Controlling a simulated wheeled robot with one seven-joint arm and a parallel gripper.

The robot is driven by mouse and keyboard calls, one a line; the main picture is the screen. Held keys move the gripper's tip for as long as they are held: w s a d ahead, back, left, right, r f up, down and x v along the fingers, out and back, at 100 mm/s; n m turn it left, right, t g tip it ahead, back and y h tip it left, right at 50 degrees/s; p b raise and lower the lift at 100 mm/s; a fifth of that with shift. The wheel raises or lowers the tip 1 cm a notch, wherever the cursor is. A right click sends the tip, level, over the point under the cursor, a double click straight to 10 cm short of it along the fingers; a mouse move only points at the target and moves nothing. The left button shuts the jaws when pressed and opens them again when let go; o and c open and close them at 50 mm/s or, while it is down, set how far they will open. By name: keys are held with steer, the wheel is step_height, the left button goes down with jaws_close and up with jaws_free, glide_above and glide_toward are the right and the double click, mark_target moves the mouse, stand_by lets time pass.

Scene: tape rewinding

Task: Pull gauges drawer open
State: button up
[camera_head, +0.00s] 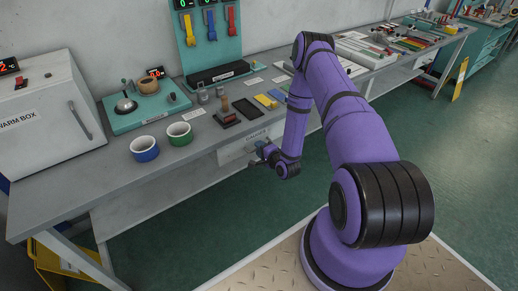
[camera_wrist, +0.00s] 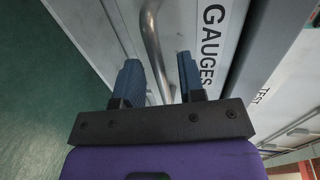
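The gauges drawer (camera_wrist: 212,70) has a pale grey front with the word "GAUGES" on it and fills the upper middle of the wrist view. Its curved metal handle (camera_wrist: 152,45) runs down between the two blue fingers of my gripper (camera_wrist: 161,75). The fingers are apart, one on each side of the handle, and I see gaps beside it. In the head view my gripper (camera_head: 262,156) is at the front of the bench, by the drawer front (camera_head: 257,141) below the worktop. The arm partly hides the drawer there.
A second drawer labelled "TEST" (camera_wrist: 276,95) is right of the gauges drawer in the wrist view. The green floor (camera_head: 215,215) before the bench is clear.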

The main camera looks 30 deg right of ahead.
steer(key=shift+w+f, duration=0.1)
steer(key=shift+w, duration=0.45)
jaws_close()
steer(key=shift+s, duration=0.15)
